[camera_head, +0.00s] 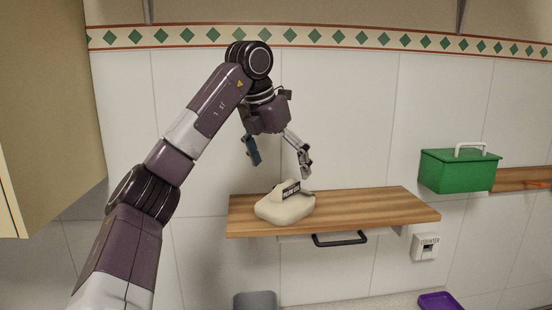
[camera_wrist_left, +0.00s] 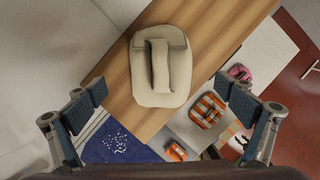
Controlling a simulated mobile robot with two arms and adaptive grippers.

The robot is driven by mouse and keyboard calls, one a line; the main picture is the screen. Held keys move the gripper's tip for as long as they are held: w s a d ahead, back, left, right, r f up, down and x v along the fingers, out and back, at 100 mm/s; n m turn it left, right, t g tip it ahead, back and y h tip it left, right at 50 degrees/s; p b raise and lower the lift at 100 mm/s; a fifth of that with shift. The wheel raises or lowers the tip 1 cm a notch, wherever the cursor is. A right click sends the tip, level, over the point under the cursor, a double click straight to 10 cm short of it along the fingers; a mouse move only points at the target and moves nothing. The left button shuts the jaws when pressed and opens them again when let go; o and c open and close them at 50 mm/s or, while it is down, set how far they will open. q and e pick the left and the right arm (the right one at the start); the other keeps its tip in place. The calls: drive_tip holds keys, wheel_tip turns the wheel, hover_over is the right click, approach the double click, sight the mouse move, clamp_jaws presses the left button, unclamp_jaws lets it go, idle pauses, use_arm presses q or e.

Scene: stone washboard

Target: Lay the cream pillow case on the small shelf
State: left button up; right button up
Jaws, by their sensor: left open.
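The cream pillow case (camera_head: 284,209) lies on the left part of the small wooden shelf (camera_head: 375,204) on the wall. It looks like a folded soft bundle with a raised fold on top and a dark label. In the left wrist view the pillow case (camera_wrist_left: 161,68) rests on the shelf boards (camera_wrist_left: 205,20). My left gripper (camera_head: 279,166) is open and empty, above the pillow case and apart from it. Its two fingers also show in the left wrist view (camera_wrist_left: 165,105), spread wide on either side. My right gripper is in neither view.
A green box (camera_head: 458,170) with a white handle stands right of the shelf, by another wooden board (camera_head: 520,179). A dark handle (camera_head: 340,239) sits under the shelf. A beige cabinet (camera_head: 50,110) is at left. Orange items (camera_wrist_left: 207,109) lie below. The shelf's right part is bare.

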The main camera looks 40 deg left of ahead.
use_arm(q)
drive_tip(key=shift+p+v, duration=0.75)
drive_tip(key=shift+v, duration=1.75)
drive_tip(key=shift+w, duration=0.1)
